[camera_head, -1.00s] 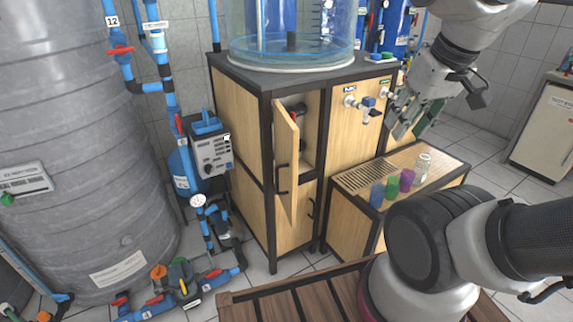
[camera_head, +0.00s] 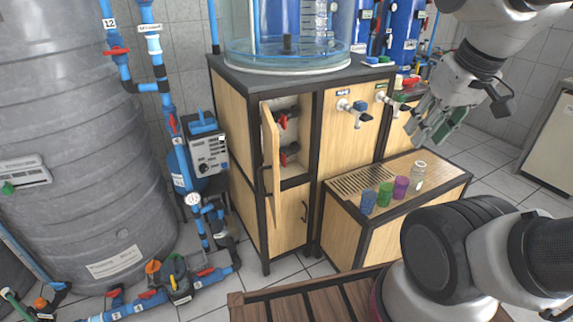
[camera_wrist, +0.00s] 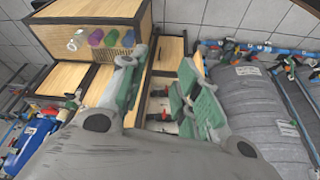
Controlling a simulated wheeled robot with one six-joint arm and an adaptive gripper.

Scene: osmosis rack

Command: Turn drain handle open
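Two small red valve handles, an upper one (camera_head: 283,122) and a lower one (camera_head: 284,159), sit one above the other inside an open wooden cabinet compartment. I cannot tell which is the drain handle. Its narrow wooden door (camera_head: 271,152) stands open at the compartment's left side. The handles also show small between my fingers in the wrist view (camera_wrist: 166,115). My gripper (camera_head: 436,128) is in the air at the upper right, well to the right of the compartment. In the wrist view its green-padded fingers (camera_wrist: 160,72) are spread apart with nothing held.
A low bench (camera_head: 412,208) with several cups and a glass jar stands right of the cabinet. Taps (camera_head: 354,112) stick out from the panel above it. A large grey tank (camera_head: 75,150) and blue pipes (camera_head: 165,90) stand left. A slatted wooden platform (camera_head: 310,302) lies in front.

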